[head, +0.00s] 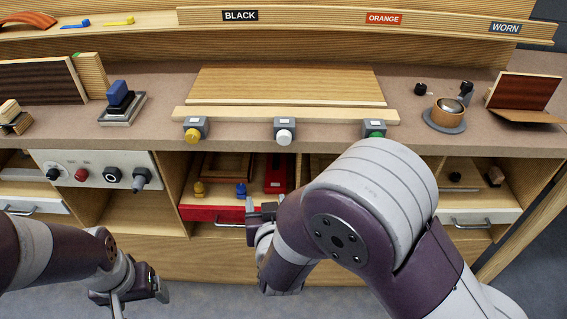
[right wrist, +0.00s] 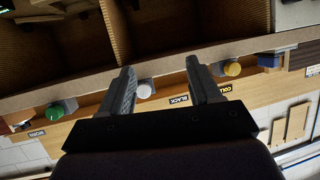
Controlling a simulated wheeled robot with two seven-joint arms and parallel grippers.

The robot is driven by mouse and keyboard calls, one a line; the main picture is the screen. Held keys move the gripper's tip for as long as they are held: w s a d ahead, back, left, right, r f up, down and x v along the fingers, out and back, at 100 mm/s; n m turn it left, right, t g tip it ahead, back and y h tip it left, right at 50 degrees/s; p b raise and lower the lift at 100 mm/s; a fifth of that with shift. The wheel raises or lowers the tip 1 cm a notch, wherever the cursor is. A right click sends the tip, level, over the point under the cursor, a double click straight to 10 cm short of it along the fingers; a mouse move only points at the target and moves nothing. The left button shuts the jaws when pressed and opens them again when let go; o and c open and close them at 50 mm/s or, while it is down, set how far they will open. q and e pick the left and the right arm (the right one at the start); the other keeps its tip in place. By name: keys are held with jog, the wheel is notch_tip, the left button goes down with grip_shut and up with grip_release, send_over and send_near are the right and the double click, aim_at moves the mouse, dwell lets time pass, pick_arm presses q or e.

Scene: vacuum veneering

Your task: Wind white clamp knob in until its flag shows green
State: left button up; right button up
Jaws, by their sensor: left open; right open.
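The white clamp knob (head: 284,136) sits on the middle grey clamp block (head: 284,123) at the bench's front edge. In the right wrist view the white knob (right wrist: 145,90) shows between my fingers, close to the left one, with a gap of air before it. My right gripper (head: 264,212) is open and empty, below and in front of the knob, over the red drawer. It also shows open in the right wrist view (right wrist: 160,64). My left gripper (head: 138,292) is open and empty at the lower left. I cannot make out a flag on the white clamp.
A yellow knob (head: 192,136) and a green knob (head: 376,133) sit on clamps either side. A wooden panel (head: 285,86) lies behind them. The red drawer (head: 212,213) stands open below. A control panel (head: 97,170) is at the left.

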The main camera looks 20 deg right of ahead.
aim_at(284, 141)
jog(key=d+r+m+t+h, duration=0.2)
jog(key=d+r+t+h, duration=0.1)
jog(key=r+t+h, duration=0.15)
jog(key=shift+g+y, duration=0.35)
jog(key=shift+g, duration=0.1)
jog(key=x, duration=1.3)
jog(key=shift+d+r+b, duration=0.15)
jog(key=shift+b, duration=0.15)
jog(key=shift+s, duration=0.1)
jog(key=c, duration=1)
